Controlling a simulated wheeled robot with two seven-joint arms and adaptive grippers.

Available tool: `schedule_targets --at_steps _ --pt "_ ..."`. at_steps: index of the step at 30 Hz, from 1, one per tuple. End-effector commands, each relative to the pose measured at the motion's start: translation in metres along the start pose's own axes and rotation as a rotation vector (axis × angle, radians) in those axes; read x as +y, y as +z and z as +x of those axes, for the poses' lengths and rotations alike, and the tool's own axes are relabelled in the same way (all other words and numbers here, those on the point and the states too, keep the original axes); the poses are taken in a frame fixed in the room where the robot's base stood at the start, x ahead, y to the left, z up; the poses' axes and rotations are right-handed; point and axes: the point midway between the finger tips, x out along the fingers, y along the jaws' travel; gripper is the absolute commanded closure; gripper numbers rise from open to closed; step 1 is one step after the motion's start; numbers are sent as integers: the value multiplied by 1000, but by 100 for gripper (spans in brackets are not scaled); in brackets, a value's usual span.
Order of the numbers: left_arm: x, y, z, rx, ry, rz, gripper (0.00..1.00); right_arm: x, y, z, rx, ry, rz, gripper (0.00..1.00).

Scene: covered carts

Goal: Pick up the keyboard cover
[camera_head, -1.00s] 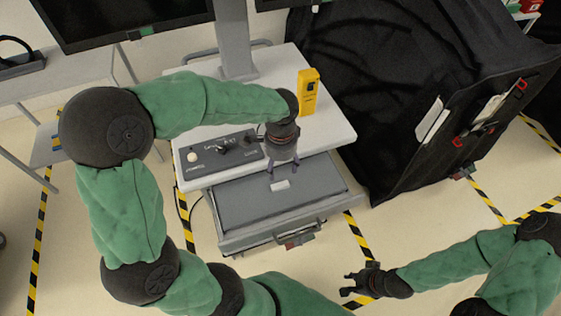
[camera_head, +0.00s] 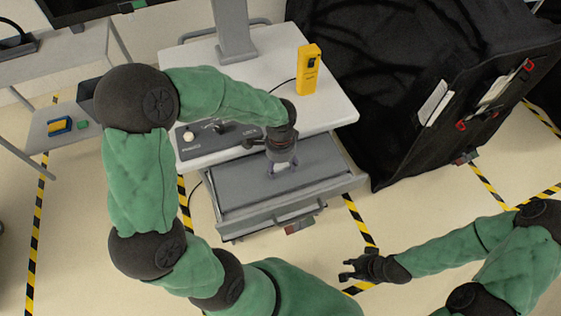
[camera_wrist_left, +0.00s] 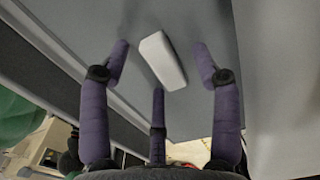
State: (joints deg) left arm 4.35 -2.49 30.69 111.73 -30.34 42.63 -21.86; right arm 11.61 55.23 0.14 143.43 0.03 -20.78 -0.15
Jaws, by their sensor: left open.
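The keyboard cover (camera_head: 240,197) is a flat grey panel lying in the pulled-out drawer of the cart. It also shows in the left wrist view (camera_wrist_left: 205,110) with a white block-shaped handle (camera_wrist_left: 162,60) on it. My left gripper (camera_head: 283,172) points down over the handle, which it mostly hides in the head view. In the left wrist view its three purple fingers (camera_wrist_left: 160,68) are spread open around the handle, with gaps to it. My right gripper (camera_head: 346,271) is off to the right, low over the floor, with fingers apart and empty.
A yellow device (camera_head: 308,70) stands on the cart top (camera_head: 330,105), by the monitor post. A black covered cart (camera_head: 400,90) stands close on the right. A grey side table (camera_head: 50,70) is at left.

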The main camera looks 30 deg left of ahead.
Motion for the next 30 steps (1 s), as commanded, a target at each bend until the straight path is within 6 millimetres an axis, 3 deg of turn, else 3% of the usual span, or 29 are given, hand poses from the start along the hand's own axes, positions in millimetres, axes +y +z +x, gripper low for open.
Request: schedule_targets --at_steps 7,8,14,16,17,19,30 --pt "0 0 0 0 0 0 37 0 0 0 0 0 0 71" --pt "0 0 0 0 0 0 42 0 0 0 0 0 0 71" --pt "0 0 0 0 0 0 99 0 0 0 0 0 0 71" --pt "0 0 0 0 0 0 100 0 0 0 0 0 0 71" --pt "0 0 0 0 0 0 71 0 0 0 0 0 0 71" --pt "0 0 0 0 0 0 91 0 0 0 0 0 0 71" --pt "0 0 -5 1 0 -1 91 -1 0 -4 0 0 0 71"
